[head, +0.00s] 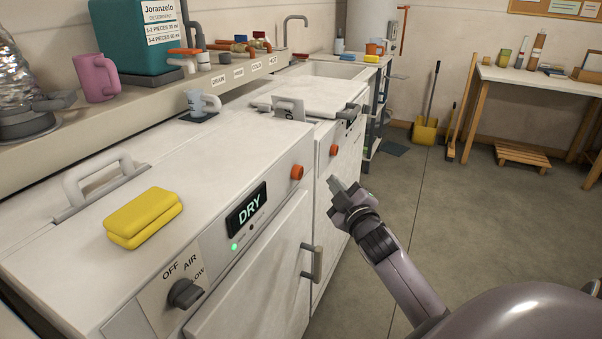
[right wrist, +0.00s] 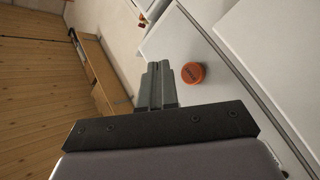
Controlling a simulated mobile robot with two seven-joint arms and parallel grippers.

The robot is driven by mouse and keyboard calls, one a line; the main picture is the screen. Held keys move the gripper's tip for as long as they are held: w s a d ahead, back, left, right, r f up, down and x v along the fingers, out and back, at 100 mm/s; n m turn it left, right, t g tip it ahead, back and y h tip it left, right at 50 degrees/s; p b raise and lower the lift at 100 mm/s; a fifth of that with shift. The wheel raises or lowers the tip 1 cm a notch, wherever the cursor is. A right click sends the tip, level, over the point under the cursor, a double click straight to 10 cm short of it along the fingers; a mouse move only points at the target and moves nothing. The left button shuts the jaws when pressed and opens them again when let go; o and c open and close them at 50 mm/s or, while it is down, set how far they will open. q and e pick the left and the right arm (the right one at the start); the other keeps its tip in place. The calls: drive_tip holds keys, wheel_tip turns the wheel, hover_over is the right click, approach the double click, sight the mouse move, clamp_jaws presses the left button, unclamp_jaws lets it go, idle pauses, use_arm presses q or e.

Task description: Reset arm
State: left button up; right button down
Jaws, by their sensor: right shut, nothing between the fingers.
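My right gripper (head: 345,196) is in front of the white machines in the head view, its arm coming in from the lower right. Its fingers are together and empty. In the right wrist view the closed fingers (right wrist: 157,85) point past an orange round button (right wrist: 193,72) on a white front, apart from it. In the head view orange buttons sit on the near machine (head: 297,172) and on the one beyond it (head: 334,150). My left gripper is not in view.
The near dryer shows "DRY" (head: 246,208), a dial (head: 185,293) and a door handle (head: 312,262). A yellow sponge (head: 143,218) lies on top. A shelf holds a pink mug (head: 96,77) and a teal detergent box (head: 150,35). The floor (head: 430,215) at right is open.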

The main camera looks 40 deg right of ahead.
idle(0.5)
use_arm(q)
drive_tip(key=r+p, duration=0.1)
drive_tip(key=p, duration=0.1)
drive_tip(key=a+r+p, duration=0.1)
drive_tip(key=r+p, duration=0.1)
drive_tip(key=p, duration=0.1)
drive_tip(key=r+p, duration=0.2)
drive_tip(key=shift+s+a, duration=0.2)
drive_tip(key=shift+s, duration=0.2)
use_arm(e)
drive_tip(key=s+a+f+m+g+y, duration=0.1)
drive_tip(key=s+a+f+g+y, duration=0.1)
drive_tip(key=s+a+f, duration=0.3)
drive_tip(key=s+a+f+m+g+y, duration=0.1)
drive_tip(key=s+a+f+g+y, duration=0.2)
drive_tip(key=s+a+f, duration=0.3)
drive_tip(key=s+a+f+m+g+y, duration=0.1)
drive_tip(key=s+a+f+g+y, duration=0.1)
drive_tip(key=s+a+f, duration=0.4)
drive_tip(key=s+a+y, duration=0.1)
drive_tip(key=s+a, duration=0.4)
drive_tip(key=a, duration=0.4)
drive_tip(key=shift+s+a+m, duration=0.15)
drive_tip(key=shift+s+m, duration=0.15)
drive_tip(key=shift+m, duration=0.1)
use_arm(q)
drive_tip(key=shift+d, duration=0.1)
